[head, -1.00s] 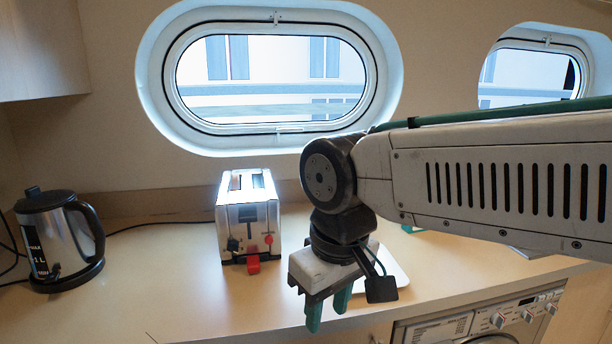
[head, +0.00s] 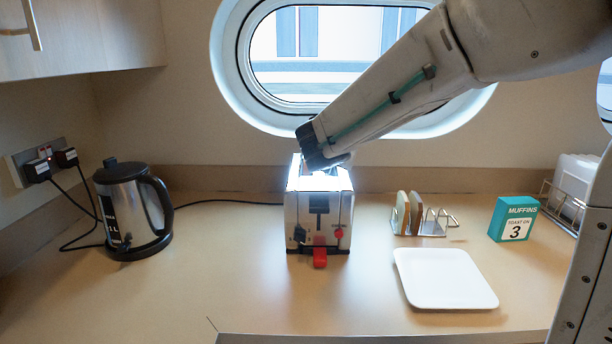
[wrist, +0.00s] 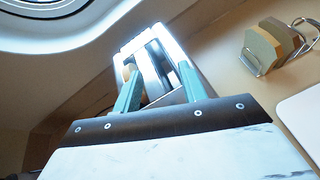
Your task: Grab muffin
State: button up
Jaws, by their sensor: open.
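The toaster (head: 319,218) stands on the counter, white and silver with a red lever low on its front. In the wrist view its slotted top (wrist: 150,50) is below my gripper (wrist: 158,68). The two teal fingers are apart, one toward each side of the top. A rounded tan piece, seemingly the muffin (wrist: 127,72), shows at the left slot beside the left finger. It is mostly hidden, and I cannot tell whether the finger touches it. In the head view my wrist is over the toaster and hides the fingers.
A white plate (head: 444,279) lies right of the toaster. Behind it are a wire rack with bread slices (head: 407,212) and a teal muffins box (head: 513,219) reading "toast on 3". A kettle (head: 134,210) stands left. The front counter is clear.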

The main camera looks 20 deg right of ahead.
aim_at(307, 174)
jog(key=w+a+f+n, duration=0.1)
jog(key=w, duration=0.3)
jog(key=w+a+f+n+y, duration=0.1)
jog(key=w+n, duration=0.1)
jog(key=w, duration=0.1)
jog(key=w+a+f+n+t, duration=0.1)
jog(key=w+f+n, duration=0.1)
jog(key=w, duration=0.2)
jog(key=shift+w+f+y, duration=0.1)
jog(key=shift+w+y, duration=0.2)
jog(key=shift+y, duration=0.1)
grip_shut()
